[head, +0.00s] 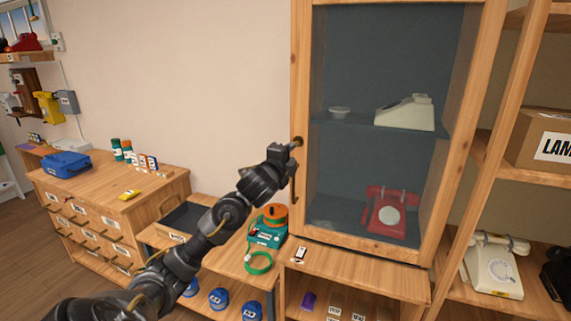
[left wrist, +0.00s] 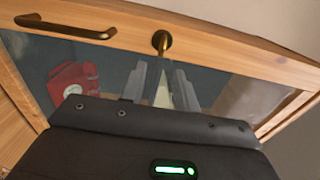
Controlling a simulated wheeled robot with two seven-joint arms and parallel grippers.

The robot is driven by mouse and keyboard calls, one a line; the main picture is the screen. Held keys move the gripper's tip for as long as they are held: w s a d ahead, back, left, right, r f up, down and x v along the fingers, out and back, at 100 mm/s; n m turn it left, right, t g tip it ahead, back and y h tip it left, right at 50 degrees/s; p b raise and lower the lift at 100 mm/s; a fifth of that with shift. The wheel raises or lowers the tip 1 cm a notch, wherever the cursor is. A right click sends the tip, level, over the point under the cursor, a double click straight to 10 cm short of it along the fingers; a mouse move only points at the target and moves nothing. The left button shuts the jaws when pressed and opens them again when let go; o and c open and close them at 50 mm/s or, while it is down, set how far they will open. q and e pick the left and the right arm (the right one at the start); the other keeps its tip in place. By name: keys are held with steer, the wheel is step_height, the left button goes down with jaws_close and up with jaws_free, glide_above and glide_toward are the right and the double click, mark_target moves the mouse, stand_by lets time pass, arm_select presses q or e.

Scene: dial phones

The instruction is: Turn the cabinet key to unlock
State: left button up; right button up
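The glass-fronted wooden cabinet (head: 299,60) stands right of centre in the head view, its door closed. A brass key (head: 298,141) sits in the door's left frame; the left wrist view shows its round brass part (left wrist: 161,41) against the wood. My left gripper (head: 291,147) is right at the key. In the left wrist view its two grey fingers (left wrist: 162,75) stand apart, one on each side of the key's stem, with a gap between them. Whether either finger touches the key is unclear. My right gripper is not in view.
A brass door handle (head: 296,185) is below the key; it also shows in the left wrist view (left wrist: 64,27). Behind the glass are a red phone (head: 390,212) and a cream device (head: 405,113).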

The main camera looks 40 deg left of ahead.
arm_select(q)
steer(key=v, duration=0.3)
steer(key=shift+s+d, duration=0.15)
steer(key=shift+s, duration=0.25)
